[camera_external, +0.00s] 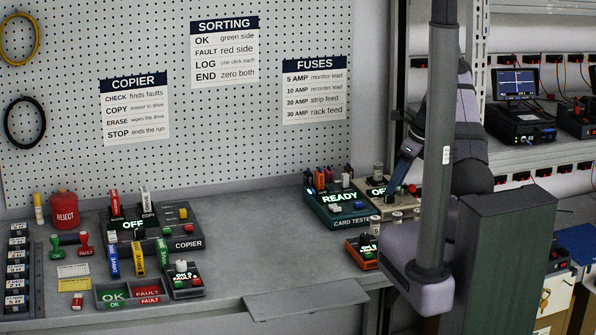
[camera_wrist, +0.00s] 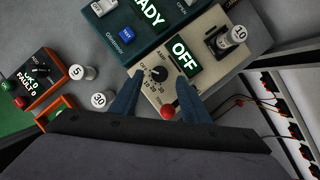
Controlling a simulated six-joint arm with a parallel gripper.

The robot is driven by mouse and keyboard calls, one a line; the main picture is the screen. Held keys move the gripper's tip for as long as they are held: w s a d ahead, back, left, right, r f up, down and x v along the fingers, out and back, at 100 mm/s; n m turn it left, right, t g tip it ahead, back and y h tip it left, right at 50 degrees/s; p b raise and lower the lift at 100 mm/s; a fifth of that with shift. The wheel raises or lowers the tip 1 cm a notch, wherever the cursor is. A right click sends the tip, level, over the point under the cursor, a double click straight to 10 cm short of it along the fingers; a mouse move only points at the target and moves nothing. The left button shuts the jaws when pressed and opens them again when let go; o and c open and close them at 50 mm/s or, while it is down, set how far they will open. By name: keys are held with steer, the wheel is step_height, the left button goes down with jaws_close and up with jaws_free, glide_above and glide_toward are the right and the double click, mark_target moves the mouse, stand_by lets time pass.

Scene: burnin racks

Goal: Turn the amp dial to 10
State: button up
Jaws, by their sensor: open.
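The amp dial (camera_wrist: 159,74) is a small round black knob on a beige box (camera_wrist: 205,77), with a ring of small numbers around it. The box has a screen (camera_wrist: 185,54) reading OFF. I cannot tell which number the dial points to. My gripper (camera_wrist: 161,85) is open, its blue fingers over the box on either side of the dial, apart from it. Their height above the panel is unclear. In the external view the beige box (camera_external: 379,201) stands partly behind my arm, and a blue finger (camera_external: 403,165) of the gripper shows above it.
A fuse marked 10 (camera_wrist: 238,34) sits in the box's holder. A red knob (camera_wrist: 168,110) is near the fingers. Fuses marked 5 (camera_wrist: 77,72) and 30 (camera_wrist: 98,98) stand left. The teal card tester (camera_external: 341,207) adjoins the box; an orange-sided unit (camera_wrist: 38,75) is left.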

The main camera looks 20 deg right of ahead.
mark_target(389, 198)
steer(key=shift+p+x, duration=0.45)
steer(key=shift+x, duration=1.25)
steer(key=c, duration=1)
steer(key=shift+n, duration=0.3)
steer(key=n+b, duration=0.1)
steer(key=n, duration=0.1)
steer(key=n+g+b, duration=0.1)
steer(key=n, duration=0.1)
steer(key=shift+w+d+f+g+y, duration=0.1)
steer(key=shift+w+f+g+y, duration=0.1)
steer(key=shift+g+y, duration=0.15)
steer(key=shift+r+n+g+y+b, duration=0.2)
steer(key=shift+n+g+b, duration=0.4)
steer(key=shift+n, duration=1.6)
